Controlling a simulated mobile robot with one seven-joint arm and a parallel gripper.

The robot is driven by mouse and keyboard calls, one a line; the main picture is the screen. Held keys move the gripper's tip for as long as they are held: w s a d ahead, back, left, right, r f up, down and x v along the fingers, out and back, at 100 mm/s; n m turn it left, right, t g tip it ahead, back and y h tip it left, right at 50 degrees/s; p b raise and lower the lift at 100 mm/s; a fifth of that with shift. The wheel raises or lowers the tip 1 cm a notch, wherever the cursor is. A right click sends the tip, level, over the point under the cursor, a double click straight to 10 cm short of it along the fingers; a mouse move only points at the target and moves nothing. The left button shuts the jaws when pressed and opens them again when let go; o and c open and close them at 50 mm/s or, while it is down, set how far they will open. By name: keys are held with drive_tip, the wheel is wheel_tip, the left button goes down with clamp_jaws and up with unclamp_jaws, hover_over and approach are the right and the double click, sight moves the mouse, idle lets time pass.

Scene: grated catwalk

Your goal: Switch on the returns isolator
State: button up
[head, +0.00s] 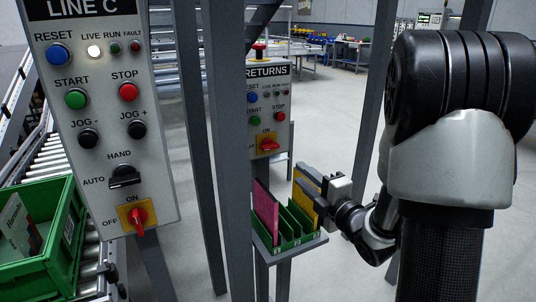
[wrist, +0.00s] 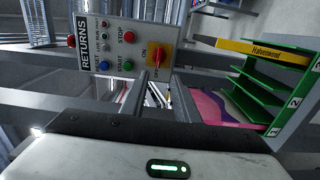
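The RETURNS panel (head: 283,98) hangs behind a grey post in the head view, and shows sideways in the wrist view (wrist: 102,58). Its isolator is a red handle (head: 268,145) on a yellow plate, with ON marked above it. In the wrist view the red handle (wrist: 158,57) lies crosswise to the panel's upright, not pointing at ON. My gripper (head: 302,182) is in front of and below the panel, apart from the isolator. In the wrist view its two fingers (wrist: 160,78) are apart, with nothing between them, pointing towards the isolator.
A tray with green dividers (head: 297,237) holds a pink and a yellow card close beside my gripper. A grey post (head: 228,150) partly covers the panel. The LINE C panel (head: 105,110), with a similar red switch (head: 138,216), and a green crate (head: 45,262) are at left.

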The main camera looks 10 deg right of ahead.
sight(272, 148)
drive_tip(key=p+x, duration=0.1)
drive_tip(key=x, duration=1.6)
drive_tip(key=shift+w, duration=0.15)
clamp_jaws()
